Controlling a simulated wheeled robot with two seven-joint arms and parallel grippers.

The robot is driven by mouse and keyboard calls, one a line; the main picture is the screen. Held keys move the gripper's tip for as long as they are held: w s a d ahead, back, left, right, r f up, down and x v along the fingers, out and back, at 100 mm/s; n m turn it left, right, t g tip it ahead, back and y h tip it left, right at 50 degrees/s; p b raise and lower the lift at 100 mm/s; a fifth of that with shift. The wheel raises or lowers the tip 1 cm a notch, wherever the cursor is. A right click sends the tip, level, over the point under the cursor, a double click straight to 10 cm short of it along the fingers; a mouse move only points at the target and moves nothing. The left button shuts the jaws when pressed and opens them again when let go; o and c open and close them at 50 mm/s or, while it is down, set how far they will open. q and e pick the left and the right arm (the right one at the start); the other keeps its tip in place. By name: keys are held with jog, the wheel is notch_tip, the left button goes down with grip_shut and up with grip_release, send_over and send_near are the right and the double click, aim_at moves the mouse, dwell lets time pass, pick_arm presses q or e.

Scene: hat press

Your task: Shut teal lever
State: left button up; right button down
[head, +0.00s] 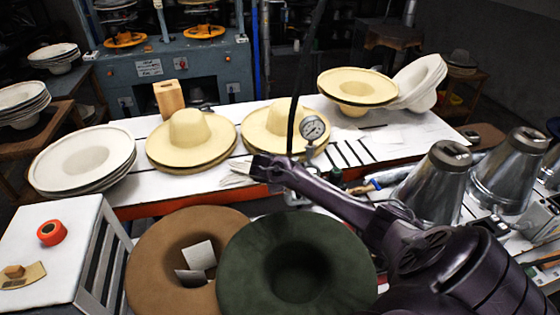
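My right arm comes in from the lower right. Its gripper (262,168) is a small dark shape by the front edge of the white table, just left of the pressure gauge (313,128). I cannot tell whether its fingers are open or shut. A small green piece (335,174) shows just behind my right arm, below and right of the gauge. It is too small and partly hidden to tell whether it is the teal lever. No other clear teal lever shows. My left gripper is not in view.
Straw hats (190,140) and pale hats (84,160) lie along the white table (420,128). Brown (150,255) and dark green (245,270) hats lie in front. Metal cones (437,180) stand at right. A black pole or hose rises by the gauge.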

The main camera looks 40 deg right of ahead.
jog(key=shift+s, duration=0.1)
dwell(0.4)
jog(key=c, duration=1.4)
grip_release()
jog(key=shift+o, duration=0.2)
jog(key=shift+a, duration=0.1)
jog(key=b+v, duration=0.1)
jog(key=v, duration=0.6)
jog(key=shift+a+r, duration=0.2)
jog(key=shift+s, duration=0.15)
jog(key=shift+c, duration=0.2)
